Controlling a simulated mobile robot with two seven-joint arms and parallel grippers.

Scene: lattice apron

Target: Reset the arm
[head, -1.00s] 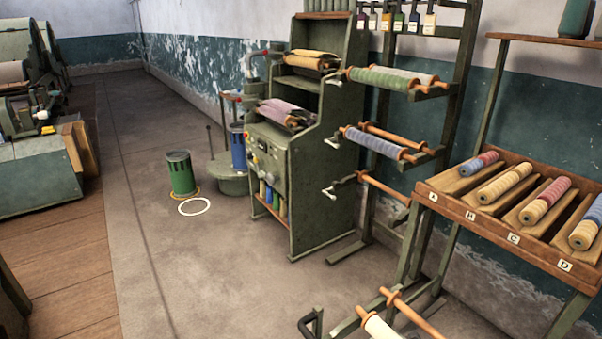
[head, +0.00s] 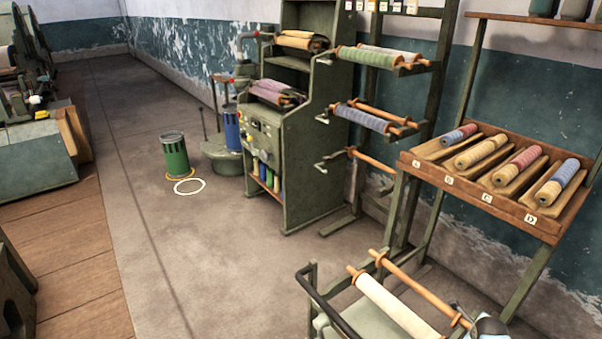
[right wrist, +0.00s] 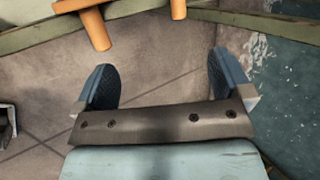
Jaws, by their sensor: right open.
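My right gripper (right wrist: 161,62) is open in the right wrist view. Its two blue-grey fingers stand wide apart with nothing between them, and the floor shows beyond. Orange wooden roller ends (right wrist: 95,28) lie beyond the fingers at the top of that view, near a green rail (right wrist: 30,40); the gripper appears apart from them. My left gripper is not in view.
A trolley-like frame with a dark handle (head: 322,302) carries a cream roll (head: 397,305) and a bare wooden roller (head: 420,285) at bottom right. A labelled rack (head: 480,201) holds several striped rolls. A green machine (head: 312,175) and canister (head: 176,157) stand behind. Floor (head: 240,285) left of the trolley is clear.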

